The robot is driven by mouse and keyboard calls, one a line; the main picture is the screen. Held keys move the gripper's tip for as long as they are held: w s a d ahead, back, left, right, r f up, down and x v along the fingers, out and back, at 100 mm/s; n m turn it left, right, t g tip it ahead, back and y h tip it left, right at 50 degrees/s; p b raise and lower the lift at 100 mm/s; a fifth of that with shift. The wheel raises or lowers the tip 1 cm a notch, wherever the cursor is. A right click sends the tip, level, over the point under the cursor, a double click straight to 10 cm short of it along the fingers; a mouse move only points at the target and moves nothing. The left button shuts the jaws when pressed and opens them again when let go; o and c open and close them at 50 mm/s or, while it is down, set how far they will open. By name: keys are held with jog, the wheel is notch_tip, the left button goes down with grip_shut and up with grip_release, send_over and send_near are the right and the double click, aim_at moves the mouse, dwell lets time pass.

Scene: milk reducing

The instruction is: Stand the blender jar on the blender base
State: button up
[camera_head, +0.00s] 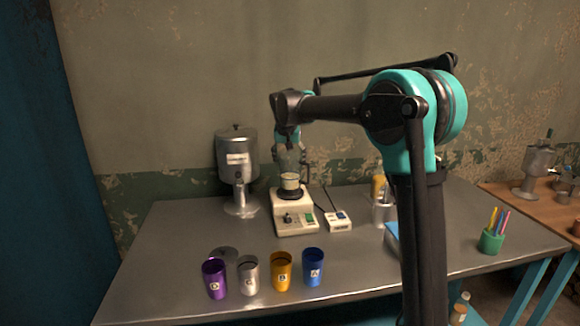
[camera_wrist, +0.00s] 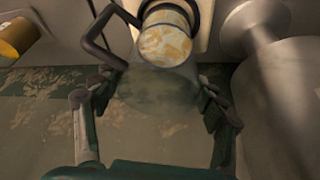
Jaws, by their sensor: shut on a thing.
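The blender jar (camera_head: 290,181) is clear, with pale yellowish contents low inside it and a dark handle. It stands roughly upright over the blender base (camera_head: 296,218), a cream box with a dark ring on top and a control panel in front. The jar's lower end is at the ring; I cannot tell whether it is fully seated. My gripper (camera_head: 289,152) is around the jar's upper part, shut on it. In the wrist view the jar (camera_wrist: 165,45) is between the fingers (camera_wrist: 152,100), and part of the base (camera_wrist: 206,14) shows behind it.
A metal dispenser (camera_head: 237,160) stands close left of the base. A small white device (camera_head: 337,221) is close right. Purple (camera_head: 214,279), silver (camera_head: 248,275), yellow (camera_head: 281,271) and blue (camera_head: 313,267) cups line the front. A green pen holder (camera_head: 491,241) stands far right.

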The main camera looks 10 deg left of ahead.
jog(key=shift+f, duration=0.9)
jog(key=o, duration=1.9)
jog(key=shift+f, duration=0.1)
jog(key=shift+c, duration=0.2)
jog(key=v, duration=1.2)
